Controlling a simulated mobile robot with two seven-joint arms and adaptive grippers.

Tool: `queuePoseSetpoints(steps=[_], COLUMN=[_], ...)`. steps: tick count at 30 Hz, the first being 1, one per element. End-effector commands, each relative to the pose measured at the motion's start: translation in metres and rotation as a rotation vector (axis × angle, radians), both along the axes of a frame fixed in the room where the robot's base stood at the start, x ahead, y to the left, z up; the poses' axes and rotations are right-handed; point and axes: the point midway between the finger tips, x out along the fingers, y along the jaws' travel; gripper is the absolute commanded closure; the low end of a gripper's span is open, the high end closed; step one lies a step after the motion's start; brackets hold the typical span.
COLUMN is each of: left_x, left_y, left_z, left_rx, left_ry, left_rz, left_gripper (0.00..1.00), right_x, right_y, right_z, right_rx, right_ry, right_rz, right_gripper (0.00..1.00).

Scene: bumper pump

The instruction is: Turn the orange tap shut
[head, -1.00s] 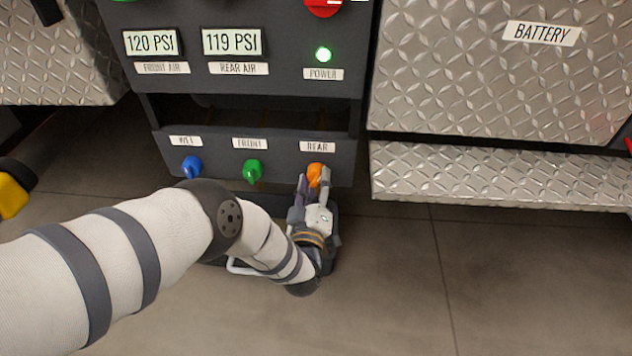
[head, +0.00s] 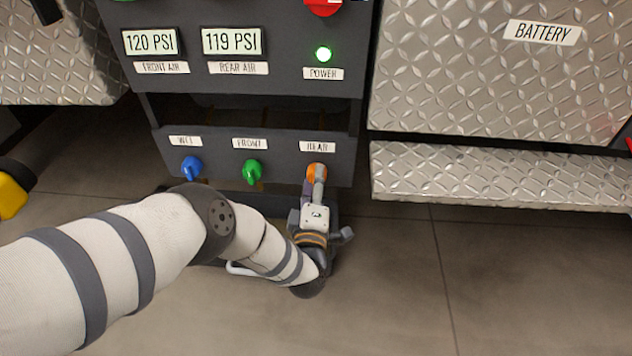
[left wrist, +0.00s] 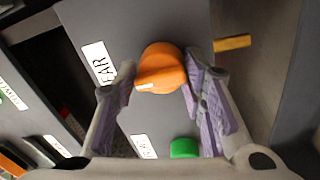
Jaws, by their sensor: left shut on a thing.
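The orange tap (head: 316,170) sits under the REAR label, at the right end of the lower dark panel (head: 215,159). My left gripper (head: 317,184) reaches it from below and is shut on it. In the left wrist view the orange tap (left wrist: 161,66) stands between the two purple-padded fingers (left wrist: 162,78), its handle partly hidden by them. In the head view one finger covers most of the other and the tap's lower part. My right gripper is not in view.
The green tap (head: 253,170) and blue tap (head: 192,166) sit to the left on the same panel. Above are pressure displays (head: 232,41) and a lit green power light (head: 323,54). A metal tread-plate step (head: 500,176) juts out at right. Floor in front is clear.

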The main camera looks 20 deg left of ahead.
Motion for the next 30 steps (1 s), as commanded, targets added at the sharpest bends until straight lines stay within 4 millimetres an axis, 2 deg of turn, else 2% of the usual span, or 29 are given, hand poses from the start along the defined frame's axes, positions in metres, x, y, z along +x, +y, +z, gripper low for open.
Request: queuePoseSetpoints(steps=[11, 12, 14, 15, 24, 26, 30], left_x=[-0.001, -0.001, -0.001, -0.001, -0.004, -0.011, -0.046], left_y=[0.003, 0.003, 0.003, 0.002, -0.001, -0.003, -0.013], left_z=[-0.004, -0.004, -0.004, -0.003, -0.002, -0.003, -0.006], left_rx=[-0.006, -0.006, -0.005, -0.005, -0.004, -0.005, -0.005], left_ry=[0.008, 0.008, 0.007, 0.007, 0.004, 0.006, 0.008], left_rz=[0.005, 0.005, 0.005, 0.004, 0.000, 0.000, -0.001], left_gripper=[0.90, 0.60, 0.46, 0.44, 0.44, 0.44, 0.44], right_x=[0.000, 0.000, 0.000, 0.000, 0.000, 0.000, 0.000], right_y=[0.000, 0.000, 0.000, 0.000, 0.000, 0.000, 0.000], right_z=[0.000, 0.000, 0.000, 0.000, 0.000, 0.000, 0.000], right_rx=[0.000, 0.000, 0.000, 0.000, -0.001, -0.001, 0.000], right_ry=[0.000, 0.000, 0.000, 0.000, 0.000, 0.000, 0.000], right_rz=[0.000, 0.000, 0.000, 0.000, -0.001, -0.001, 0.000], right_gripper=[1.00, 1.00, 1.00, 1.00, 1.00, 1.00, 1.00])
